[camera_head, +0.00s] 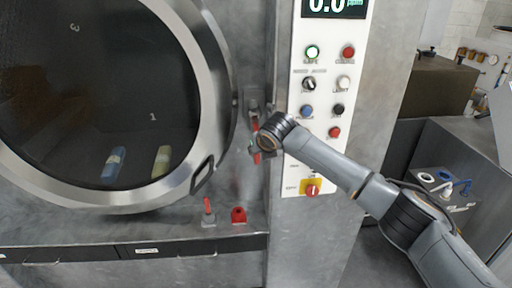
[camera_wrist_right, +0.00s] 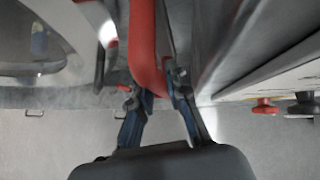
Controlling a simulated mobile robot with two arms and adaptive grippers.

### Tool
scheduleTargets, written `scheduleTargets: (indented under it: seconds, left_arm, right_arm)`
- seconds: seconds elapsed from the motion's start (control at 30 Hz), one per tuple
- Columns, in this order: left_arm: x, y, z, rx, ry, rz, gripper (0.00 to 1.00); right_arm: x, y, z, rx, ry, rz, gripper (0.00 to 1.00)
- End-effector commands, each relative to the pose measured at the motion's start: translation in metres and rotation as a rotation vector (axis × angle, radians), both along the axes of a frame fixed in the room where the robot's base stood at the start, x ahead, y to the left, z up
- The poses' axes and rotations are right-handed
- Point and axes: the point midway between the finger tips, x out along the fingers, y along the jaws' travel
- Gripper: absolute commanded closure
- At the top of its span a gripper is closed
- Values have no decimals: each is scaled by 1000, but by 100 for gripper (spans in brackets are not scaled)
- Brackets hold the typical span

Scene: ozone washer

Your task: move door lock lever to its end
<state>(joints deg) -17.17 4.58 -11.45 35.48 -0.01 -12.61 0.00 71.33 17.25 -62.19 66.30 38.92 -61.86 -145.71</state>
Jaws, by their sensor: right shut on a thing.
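The door lock lever is a red handle beside the round door's right edge. In the head view its red parts (camera_head: 256,158) show around my right gripper (camera_head: 262,147), which partly hides it. In the right wrist view the red lever (camera_wrist_right: 147,50) runs down from the top, and its lower end lies between the fingers of my right gripper (camera_wrist_right: 158,88). The gripper is shut on it. The round door (camera_head: 212,95) has a steel rim and dark glass, and it looks closed. My left gripper is not in view.
The control panel (camera_head: 296,75) with buttons and knobs stands just right of the lever. A small red lever (camera_head: 208,205) and a red knob (camera_head: 238,215) sit below the door. A door handle (camera_head: 202,172) is on the rim. A counter (camera_head: 470,150) is at the far right.

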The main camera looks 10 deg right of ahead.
Motion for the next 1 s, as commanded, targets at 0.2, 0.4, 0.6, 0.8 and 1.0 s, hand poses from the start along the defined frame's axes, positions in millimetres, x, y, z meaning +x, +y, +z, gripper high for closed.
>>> scheduleTargets:
  seconds: [0.2, 0.4, 0.6, 0.8, 1.0]
  left_arm:
    - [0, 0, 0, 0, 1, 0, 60]
    - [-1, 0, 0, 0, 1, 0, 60]
    - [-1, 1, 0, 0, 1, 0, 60]
    - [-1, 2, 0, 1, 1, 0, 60]
    - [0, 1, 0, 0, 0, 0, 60]
  right_arm:
    - [-1, -2, -3, -7, 6, -2, 100]
    - [0, -2, -2, -6, 4, -2, 61]
    - [0, -1, -1, -3, 2, -2, 61]
    - [-6, -3, 6, -2, 1, -1, 61]
    - [-28, -7, 28, -3, -3, 1, 61]
